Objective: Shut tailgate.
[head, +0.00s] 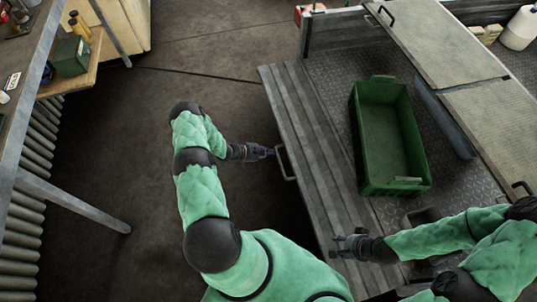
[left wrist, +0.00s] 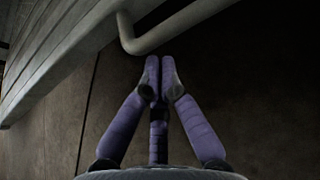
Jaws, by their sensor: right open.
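The tailgate (head: 312,140) is a long grey ribbed panel along the left edge of the truck bed, folded outward from the bed floor. Its exact tilt is hard to tell. A bar handle (head: 287,163) sits on its outer edge and also shows in the left wrist view (left wrist: 165,33). My left gripper (head: 272,152) is beside the handle's far end; in the left wrist view its fingertips (left wrist: 160,66) are together with nothing between them, just short of the bar. My right gripper (head: 338,245) is open and empty over the tailgate's near part.
A green crate (head: 358,150) stands on the diamond-plate bed (head: 335,80), close to the tailgate. Flat lidded panels (head: 440,45) lie to the right. A bench (head: 22,90) stands at the left. The concrete floor (head: 120,140) between is clear.

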